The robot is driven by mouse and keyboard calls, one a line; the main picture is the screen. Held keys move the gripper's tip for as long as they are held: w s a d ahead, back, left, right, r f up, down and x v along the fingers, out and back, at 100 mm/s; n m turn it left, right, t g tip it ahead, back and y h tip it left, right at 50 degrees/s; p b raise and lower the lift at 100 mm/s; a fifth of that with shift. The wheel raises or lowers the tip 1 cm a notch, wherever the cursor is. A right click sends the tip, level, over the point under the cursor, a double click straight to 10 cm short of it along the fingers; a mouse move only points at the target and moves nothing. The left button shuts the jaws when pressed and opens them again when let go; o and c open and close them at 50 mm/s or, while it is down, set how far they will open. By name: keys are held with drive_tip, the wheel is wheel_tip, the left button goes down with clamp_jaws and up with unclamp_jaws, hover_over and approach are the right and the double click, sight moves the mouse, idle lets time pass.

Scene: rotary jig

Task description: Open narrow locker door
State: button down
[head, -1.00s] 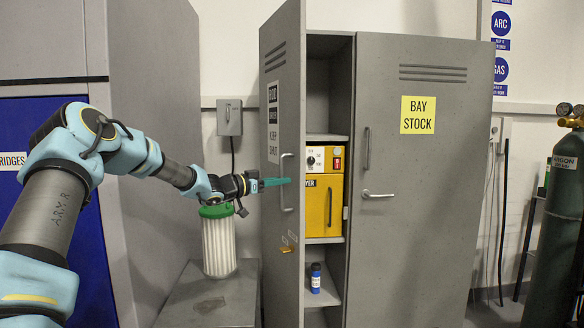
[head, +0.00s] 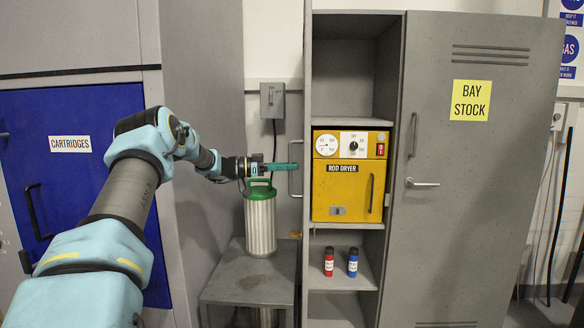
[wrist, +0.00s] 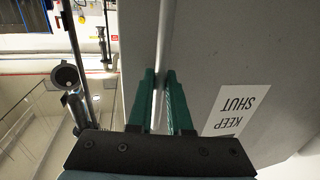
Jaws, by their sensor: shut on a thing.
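The narrow locker door (head: 307,120) stands wide open and is seen nearly edge-on in the head view. Its grey face with a KEEP SHUT label fills much of the wrist view (wrist: 215,50). My gripper (head: 294,166) reaches in from the left, and its green fingers are shut on the door's bar handle (head: 293,184). In the wrist view the fingers (wrist: 160,76) lie on either side of the handle bar. The open compartment shows a yellow rod dryer (head: 347,190) on a shelf, with a red bottle (head: 329,262) and a blue bottle (head: 353,263) below.
A wide grey door (head: 470,200) labelled BAY STOCK is at the right. A blue CARTRIDGES door (head: 70,190) is at the left.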

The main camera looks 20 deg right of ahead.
drive_tip(key=shift+w+r, duration=0.1)
drive_tip(key=shift+r, duration=0.1)
drive_tip(key=c, duration=1.1)
unclamp_jaws()
drive_tip(key=shift+d+f, duration=0.1)
wheel_tip(320, 180, up, 10)
drive_tip(key=b, duration=0.4)
